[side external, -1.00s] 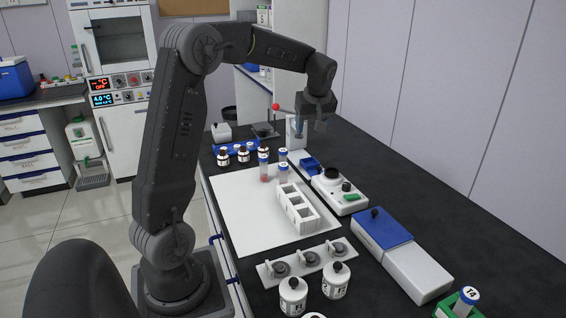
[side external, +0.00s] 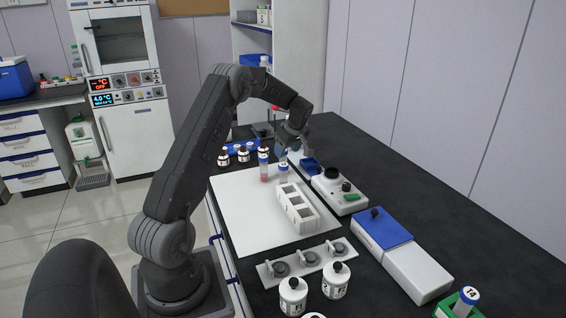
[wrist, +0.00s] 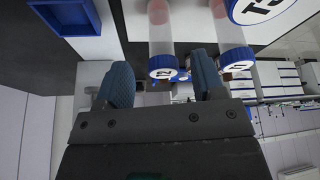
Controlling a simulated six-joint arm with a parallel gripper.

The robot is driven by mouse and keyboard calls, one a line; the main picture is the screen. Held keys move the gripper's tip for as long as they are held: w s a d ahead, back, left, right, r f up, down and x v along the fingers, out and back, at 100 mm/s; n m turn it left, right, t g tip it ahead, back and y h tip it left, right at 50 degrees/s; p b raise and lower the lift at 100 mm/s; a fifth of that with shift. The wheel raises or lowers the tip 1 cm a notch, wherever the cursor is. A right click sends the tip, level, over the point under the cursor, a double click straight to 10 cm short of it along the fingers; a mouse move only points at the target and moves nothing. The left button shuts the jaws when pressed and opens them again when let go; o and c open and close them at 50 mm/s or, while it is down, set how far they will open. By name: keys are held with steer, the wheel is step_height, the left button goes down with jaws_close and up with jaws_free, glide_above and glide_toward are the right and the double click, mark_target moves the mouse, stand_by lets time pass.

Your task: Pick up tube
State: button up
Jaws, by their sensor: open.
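In the side external view, a tube with a blue cap and reddish content (side external: 264,172) stands upright on the white mat (side external: 233,215). A second blue-capped tube (side external: 283,170) stands just right of it. My gripper (side external: 286,150) is just behind and above them, pointing down. In the wrist view my gripper (wrist: 163,88) is open with two blue-grey fingers. A capped tube labelled T2 (wrist: 162,40) lines up with the gap between the fingers. Another capped tube (wrist: 230,45) is right of it, near the right finger. A large labelled blue cap (wrist: 262,8) shows at the top right.
A white rack with square openings (side external: 298,207) stands on the mat in front of the tubes. A blue tray (side external: 310,165) and a white device with a black knob (side external: 340,192) are to the right. Small brown bottles (side external: 243,155) stand at the back left.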

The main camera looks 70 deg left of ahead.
steer(key=shift+x, duration=2.7)
steer(key=shift+s+a, duration=0.1)
steer(key=shift+c, duration=0.3)
steer(key=shift+r, duration=0.1)
steer(key=c, duration=1)
steer(key=shift+o, duration=0.2)
